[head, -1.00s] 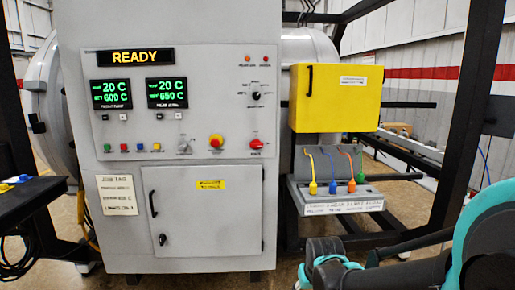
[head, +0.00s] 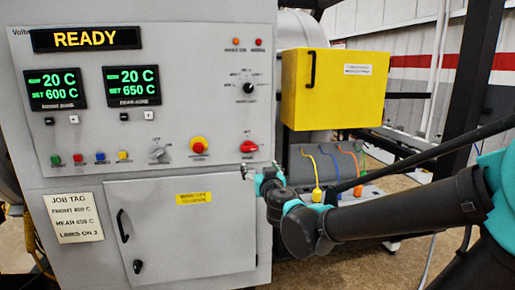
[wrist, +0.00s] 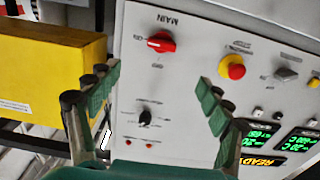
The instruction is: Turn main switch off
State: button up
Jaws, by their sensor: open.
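The main switch (head: 249,146) is a red rotary knob at the lower right of the grey control panel. In the wrist view the main switch (wrist: 161,43) shows beside its MAIN label, ahead of and between the finger lines. My gripper (head: 249,172) reaches in from the right, its tips just below the switch in the head view. In the wrist view my gripper (wrist: 155,82) has its two green-padded fingers wide apart with nothing between them. The fingers appear apart from the knob; the exact gap to the panel is unclear.
A red-on-yellow emergency stop (head: 198,146) and a grey selector (head: 158,152) sit left of the switch. A black dial (head: 248,88) is above it. A yellow box (head: 333,90) juts out at the right. A cabinet door (head: 180,230) with a black handle is below.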

aim_at(250, 149)
jog(key=x, duration=1.7)
jog(key=shift+w+a+r, duration=0.1)
jog(key=shift+w+a, duration=0.1)
jog(key=shift+a, duration=0.2)
jog(key=shift+c, duration=0.3)
jog(key=c, duration=1.1)
